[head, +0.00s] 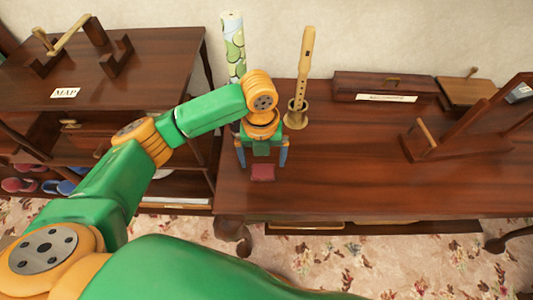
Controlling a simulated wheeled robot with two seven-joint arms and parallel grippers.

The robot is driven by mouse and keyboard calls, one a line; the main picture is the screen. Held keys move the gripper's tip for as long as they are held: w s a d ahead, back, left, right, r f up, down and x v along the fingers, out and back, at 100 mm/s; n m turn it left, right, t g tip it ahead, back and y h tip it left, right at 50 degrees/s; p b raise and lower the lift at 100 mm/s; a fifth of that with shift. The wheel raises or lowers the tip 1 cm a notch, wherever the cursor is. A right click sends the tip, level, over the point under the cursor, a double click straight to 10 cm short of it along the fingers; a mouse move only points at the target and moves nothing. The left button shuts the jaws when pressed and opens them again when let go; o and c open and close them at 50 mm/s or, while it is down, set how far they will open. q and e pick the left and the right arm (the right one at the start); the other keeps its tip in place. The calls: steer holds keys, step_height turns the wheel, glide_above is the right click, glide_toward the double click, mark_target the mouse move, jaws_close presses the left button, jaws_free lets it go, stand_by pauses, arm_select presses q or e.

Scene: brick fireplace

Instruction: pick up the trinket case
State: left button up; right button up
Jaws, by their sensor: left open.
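A small dark-pink box (263,172), which looks like the trinket case, lies on the brown wooden table (340,180) near its left front edge. My left gripper (263,160) points down over it, with its two blue fingers spread, one to each side. The fingers look apart from the case, and I cannot tell how high the tips are above the table. The gripper's palm hides nothing of the case's near side. My right gripper is not in view.
A recorder (305,65) stands upright in a wooden holder (297,114) behind the gripper. A tall patterned cylinder (233,45) stands at the back. A long labelled box (350,86) and a wooden stand (460,130) are to the right. The table's front middle is clear.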

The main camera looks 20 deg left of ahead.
mark_target(263, 172)
arm_select(q)
steer(key=shift+w+a, duration=0.35)
steer(key=f, duration=0.4)
steer(key=f+p, duration=0.1)
steer(key=f, duration=0.1)
steer(key=shift+s+d+f, duration=0.1)
steer(key=shift+s+d, duration=0.2)
steer(key=shift+s, duration=0.05)
steer(key=shift+w+a+f, duration=0.1)
steer(key=shift+w+f, duration=0.05)
steer(key=shift+w, duration=0.05)
steer(key=c, duration=1.2)
steer(key=shift+c, duration=0.2)
